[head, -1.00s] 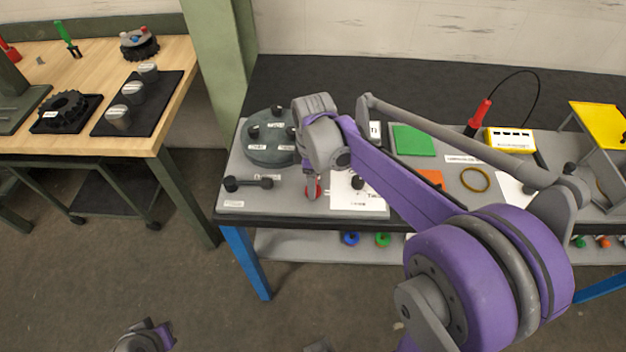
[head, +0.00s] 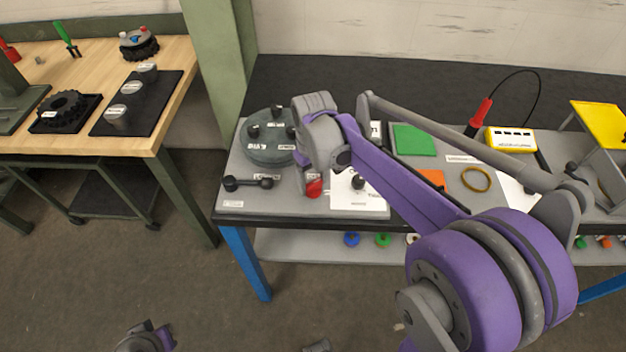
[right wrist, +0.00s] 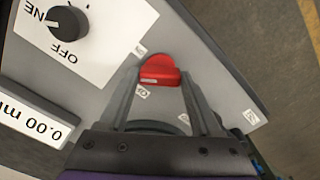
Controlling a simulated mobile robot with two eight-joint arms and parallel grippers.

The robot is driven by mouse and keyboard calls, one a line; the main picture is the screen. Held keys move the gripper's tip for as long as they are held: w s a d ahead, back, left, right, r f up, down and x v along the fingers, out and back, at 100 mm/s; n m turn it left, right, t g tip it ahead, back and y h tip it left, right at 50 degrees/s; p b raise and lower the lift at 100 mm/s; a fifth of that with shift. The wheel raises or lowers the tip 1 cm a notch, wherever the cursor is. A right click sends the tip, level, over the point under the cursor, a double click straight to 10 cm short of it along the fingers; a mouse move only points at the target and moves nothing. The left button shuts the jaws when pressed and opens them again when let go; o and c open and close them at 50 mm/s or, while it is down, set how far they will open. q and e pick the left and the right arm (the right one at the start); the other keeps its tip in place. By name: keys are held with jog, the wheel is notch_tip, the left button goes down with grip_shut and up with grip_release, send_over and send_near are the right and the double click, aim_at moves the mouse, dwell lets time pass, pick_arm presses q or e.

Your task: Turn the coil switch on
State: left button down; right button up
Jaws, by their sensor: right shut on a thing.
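The coil switch is a red knob (head: 314,188) at the front of the grey bench panel, left of a white dial card. In the right wrist view the red knob (right wrist: 160,71) sits between the fingers, with small white labels around it; their text is too small to read surely. My right gripper (right wrist: 160,78) is shut on the red knob. In the head view this gripper (head: 311,184) comes down onto the knob from above, and its wrist hides part of the panel. Only a piece of my left arm shows at the bottom edge; its jaws are not visible.
A black dial (right wrist: 67,23) marked OFF on the white card and a 0.00 display (right wrist: 30,117) lie close by. A round grey-green unit (head: 268,150) with black knobs stands behind left. A black-ended bar (head: 248,183) lies left. A green square (head: 414,140) and yellow box (head: 510,140) are right.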

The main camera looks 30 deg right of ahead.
aim_at(313, 183)
jog(key=m, duration=0.3)
jog(key=shift+m, duration=2.1)
jog(key=o, duration=1.4)
notch_tip(313, 183, up, 11)
jog(key=shift+f+p, duration=0.1)
jog(key=shift+p, duration=0.2)
